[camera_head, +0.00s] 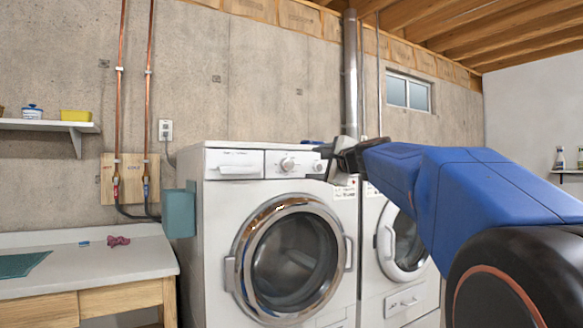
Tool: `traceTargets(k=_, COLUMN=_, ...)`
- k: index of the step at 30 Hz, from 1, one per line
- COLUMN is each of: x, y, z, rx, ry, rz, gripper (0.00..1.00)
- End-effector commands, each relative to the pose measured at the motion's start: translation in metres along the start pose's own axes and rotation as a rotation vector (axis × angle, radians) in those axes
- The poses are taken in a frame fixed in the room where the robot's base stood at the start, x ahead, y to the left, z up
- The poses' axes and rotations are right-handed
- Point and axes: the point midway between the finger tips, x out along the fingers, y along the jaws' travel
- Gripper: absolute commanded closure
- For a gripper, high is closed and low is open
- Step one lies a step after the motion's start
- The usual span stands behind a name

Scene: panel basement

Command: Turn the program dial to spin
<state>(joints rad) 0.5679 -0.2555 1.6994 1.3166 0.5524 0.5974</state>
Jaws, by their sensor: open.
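A second white machine (399,300) stands to the right, partly behind my blue arm. A wooden table with a pale top (100,262) stands at left, with a teal cloth and pink rag. A teal container (179,212) hangs at the washer's left side. A wall shelf (45,125) is above.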

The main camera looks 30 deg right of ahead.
Motion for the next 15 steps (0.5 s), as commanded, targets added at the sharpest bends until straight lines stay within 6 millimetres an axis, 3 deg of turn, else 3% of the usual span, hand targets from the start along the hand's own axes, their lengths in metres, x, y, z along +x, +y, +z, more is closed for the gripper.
traceTargets(k=15, x=-0.0025, y=0.006, z=0.0017, rx=-0.909, ry=0.02, rz=-0.015, gripper=0.42)
